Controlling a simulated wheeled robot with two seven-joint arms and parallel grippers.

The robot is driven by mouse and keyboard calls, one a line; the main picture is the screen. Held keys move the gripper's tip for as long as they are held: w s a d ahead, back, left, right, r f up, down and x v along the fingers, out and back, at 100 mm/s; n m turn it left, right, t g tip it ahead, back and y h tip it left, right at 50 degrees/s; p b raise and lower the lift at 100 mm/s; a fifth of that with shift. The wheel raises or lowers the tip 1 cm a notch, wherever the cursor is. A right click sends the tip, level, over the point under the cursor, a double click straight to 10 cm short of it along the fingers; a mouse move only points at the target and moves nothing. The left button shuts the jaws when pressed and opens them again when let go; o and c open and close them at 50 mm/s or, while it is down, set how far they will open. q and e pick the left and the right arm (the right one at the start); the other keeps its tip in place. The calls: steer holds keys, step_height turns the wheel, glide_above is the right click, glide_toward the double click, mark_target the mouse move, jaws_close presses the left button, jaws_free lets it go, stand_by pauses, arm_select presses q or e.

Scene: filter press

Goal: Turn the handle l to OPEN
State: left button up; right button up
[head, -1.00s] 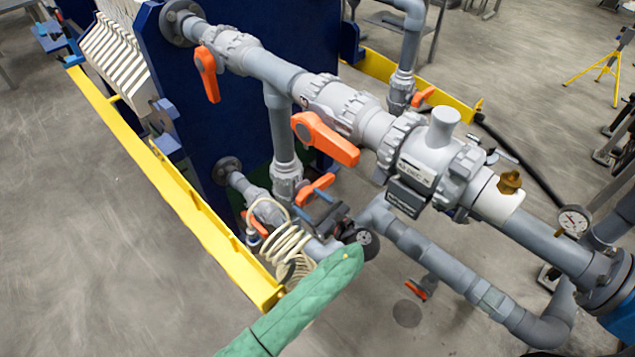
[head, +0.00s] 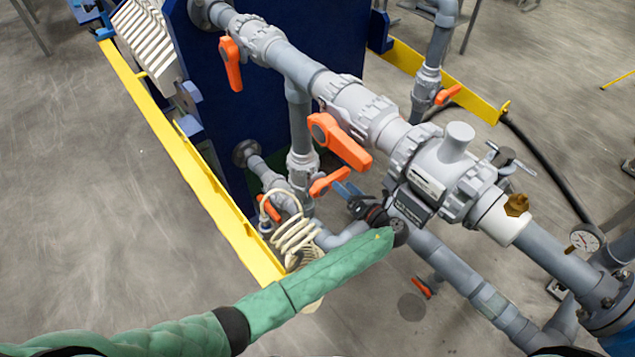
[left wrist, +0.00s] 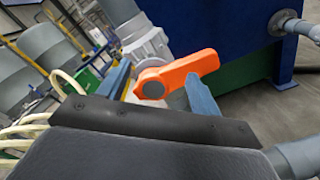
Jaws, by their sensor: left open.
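Several orange valve handles sit on the grey piping; no label naming one as handle l is readable. My left gripper (head: 345,190) is low beside the vertical pipe, its blue fingers at a small orange handle (head: 330,182). In the left wrist view that orange handle (left wrist: 180,75) lies between and just beyond the open fingers (left wrist: 160,90), with no clear grip on it. A larger orange handle (head: 340,142) is on the upper pipe, and another (head: 231,64) hangs at the upper left. My right gripper is not in view.
A coiled cream hose (head: 293,238) is close to my left forearm. A yellow rail (head: 190,165) runs along the left, and the blue press plate (head: 235,110) stands behind the pipes. A pressure gauge (head: 585,239) is at the right. Open floor lies left.

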mark_target(335, 179)
arm_select(q)
steer(key=w+f+m, duration=0.1)
steer(key=w+m, duration=0.1)
steer(key=m, duration=0.1)
steer(key=w+a+f+m, duration=0.1)
steer(key=w+f+m, duration=0.1)
steer(key=m, duration=0.1)
steer(key=w+a+f+m, duration=0.1)
steer(key=w+m, duration=0.1)
steer(key=m, duration=0.1)
steer(key=shift+w+a+f+m, duration=0.25)
steer(key=shift+f+m, duration=0.05)
steer(key=shift+w+a, duration=0.3)
steer(key=shift+w, duration=0.1)
